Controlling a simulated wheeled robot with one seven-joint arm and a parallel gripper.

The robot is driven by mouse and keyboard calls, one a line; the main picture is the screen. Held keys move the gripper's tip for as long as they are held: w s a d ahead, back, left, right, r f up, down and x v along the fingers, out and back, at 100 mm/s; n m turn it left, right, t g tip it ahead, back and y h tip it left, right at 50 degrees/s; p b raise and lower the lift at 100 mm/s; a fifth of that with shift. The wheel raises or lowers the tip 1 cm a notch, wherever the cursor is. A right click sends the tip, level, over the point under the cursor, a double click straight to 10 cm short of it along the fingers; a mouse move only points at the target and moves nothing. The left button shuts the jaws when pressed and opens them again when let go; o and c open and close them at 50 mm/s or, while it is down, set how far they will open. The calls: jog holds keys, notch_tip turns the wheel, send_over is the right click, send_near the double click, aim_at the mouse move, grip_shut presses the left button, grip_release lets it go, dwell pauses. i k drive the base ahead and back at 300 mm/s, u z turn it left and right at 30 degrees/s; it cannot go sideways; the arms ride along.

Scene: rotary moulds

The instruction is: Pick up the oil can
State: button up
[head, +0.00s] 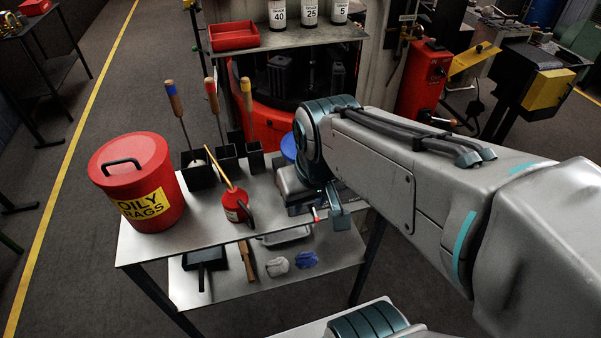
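The oil can (235,206) is a small red can with a long, thin yellow spout and a dark handle. It stands upright on the upper shelf of a metal cart, right of the red bin. The spout leans up and to the left. My gripper (328,214) is to the right of the can, apart from it, by the cart's right end. The wrist hides part of the gripper, and its opening cannot be made out.
A red OILY RAGS bin (137,183) stands left on the cart's upper shelf (190,232). Black square holders (227,160) with long-handled tools stand behind the can. The lower shelf (215,287) holds a brush, a dark pan and rags. A blue round object is partly hidden behind my wrist.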

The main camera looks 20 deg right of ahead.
aim_at(235, 200)
jog(key=z, duration=0.55)
jog(key=k, duration=1.3)
jog(key=z, duration=0.05)
jog(key=i, duration=0.45)
jog(key=u, duration=1.3)
jog(key=i, duration=0.85)
jog(key=u, duration=0.3)
